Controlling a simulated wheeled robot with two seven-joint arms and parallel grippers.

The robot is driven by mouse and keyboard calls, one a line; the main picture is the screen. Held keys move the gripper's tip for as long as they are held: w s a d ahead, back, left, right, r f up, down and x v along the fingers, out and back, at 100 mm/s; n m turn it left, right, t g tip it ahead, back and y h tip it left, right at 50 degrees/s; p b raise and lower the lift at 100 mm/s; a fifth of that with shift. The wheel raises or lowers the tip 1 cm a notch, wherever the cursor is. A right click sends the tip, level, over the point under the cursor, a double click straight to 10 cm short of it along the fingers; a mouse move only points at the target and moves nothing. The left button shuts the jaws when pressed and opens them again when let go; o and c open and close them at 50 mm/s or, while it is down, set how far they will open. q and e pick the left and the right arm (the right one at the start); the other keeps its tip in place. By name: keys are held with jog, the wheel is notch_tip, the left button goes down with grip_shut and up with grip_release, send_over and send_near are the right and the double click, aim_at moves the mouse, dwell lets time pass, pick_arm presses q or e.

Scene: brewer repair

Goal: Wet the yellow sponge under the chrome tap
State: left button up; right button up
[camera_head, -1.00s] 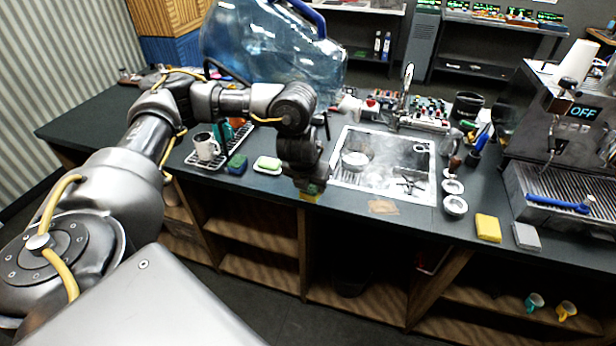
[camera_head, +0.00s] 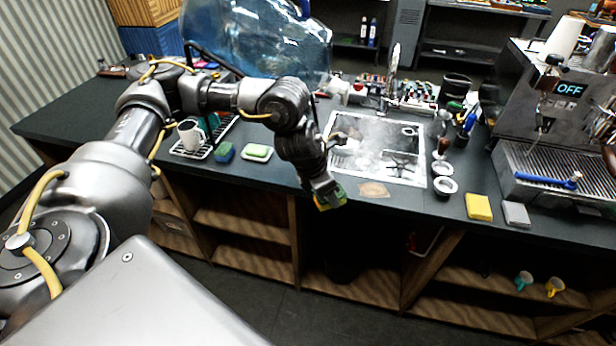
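My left gripper (camera_head: 324,188) is shut on a yellow sponge (camera_head: 330,199) with a green side. It holds the sponge in front of the counter's front edge, near the sink's front left corner. The fingers hide part of the sponge. The chrome tap (camera_head: 393,68) stands upright at the back of the steel sink (camera_head: 384,172), behind and to the right of the sponge. The sponge is apart from the tap and outside the basin. I cannot tell whether water is running. My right gripper is not in view.
A blue-green sponge (camera_head: 224,152), a soap dish (camera_head: 257,153) and a white mug (camera_head: 191,135) sit left of the sink. A folded yellow cloth (camera_head: 479,207), a grey cloth (camera_head: 516,214) and the espresso machine (camera_head: 560,130) are at right.

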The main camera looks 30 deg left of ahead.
pick_arm(q)
jog(key=s+d+f+m+g+y+b, duration=0.1)
jog(key=s+d+m+g+b, duration=0.2)
jog(key=d+m, duration=0.6)
jog(key=s+d+f+m+g+y+b, duration=0.1)
jog(key=s+d+m+g, duration=0.4)
jog(key=m, duration=1.5)
jog(key=shift+s+d+f+m+y+b, duration=0.25)
jog(key=shift+s+d+b, duration=0.65)
jog(key=shift+s+d, duration=1.1)
